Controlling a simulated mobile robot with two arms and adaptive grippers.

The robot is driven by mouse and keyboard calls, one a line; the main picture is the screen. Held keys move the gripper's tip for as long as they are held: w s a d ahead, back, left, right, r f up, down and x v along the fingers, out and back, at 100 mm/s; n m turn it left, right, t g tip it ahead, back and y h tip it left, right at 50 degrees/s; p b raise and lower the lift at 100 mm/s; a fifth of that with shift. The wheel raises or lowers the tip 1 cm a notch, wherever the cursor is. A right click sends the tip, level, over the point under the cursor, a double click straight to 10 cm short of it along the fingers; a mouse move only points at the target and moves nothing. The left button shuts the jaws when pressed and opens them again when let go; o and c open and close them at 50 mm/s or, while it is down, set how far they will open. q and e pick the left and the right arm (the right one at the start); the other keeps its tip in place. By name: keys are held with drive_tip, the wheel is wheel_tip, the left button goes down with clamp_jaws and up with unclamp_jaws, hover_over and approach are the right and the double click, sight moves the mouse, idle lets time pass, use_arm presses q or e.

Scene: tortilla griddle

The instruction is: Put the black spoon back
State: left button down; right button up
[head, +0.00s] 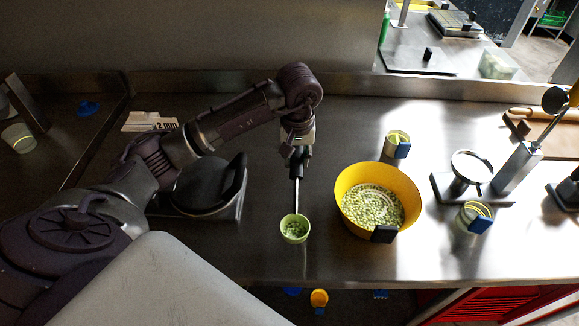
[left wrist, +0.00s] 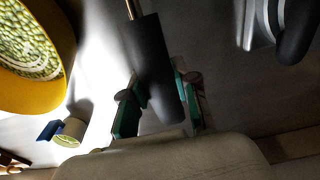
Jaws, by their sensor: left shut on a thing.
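My left gripper (head: 297,152) is above the middle of the steel counter. It is shut on the black handle of the spoon, which shows between its teal fingers (left wrist: 158,103) in the left wrist view. The black spoon (left wrist: 150,60) has a thin metal shaft, which hangs down in the head view (head: 296,193). The shaft's lower end meets a small light-green cup (head: 294,228) holding green pieces. I cannot tell whether this cup is the spoon's own bowl or a separate thing. My right gripper is not in view.
A yellow bowl (head: 350,180) of green pieces stands right of the spoon, with a small jar (head: 396,140) behind it. A black round press (head: 207,185) is on the left. A metal stand (head: 515,168) and another jar (head: 474,216) are on the right. The counter (head: 265,255) around the green cup is clear.

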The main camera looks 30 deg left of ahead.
use_arm(q)
drive_tip(key=f, duration=0.1)
drive_tip(key=a+f+p, duration=0.1)
drive_tip(key=f, duration=0.3)
drive_tip(key=shift+s+a+p, duration=0.15)
drive_tip(key=shift+s+p, duration=0.2)
drive_tip(key=shift+p, duration=0.05)
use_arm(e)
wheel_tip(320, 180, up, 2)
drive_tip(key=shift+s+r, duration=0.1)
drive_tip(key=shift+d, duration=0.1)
use_arm(q)
drive_tip(key=shift+f, duration=0.15)
drive_tip(key=c, duration=0.9)
unclamp_jaws()
drive_tip(key=shift+o, duration=0.2)
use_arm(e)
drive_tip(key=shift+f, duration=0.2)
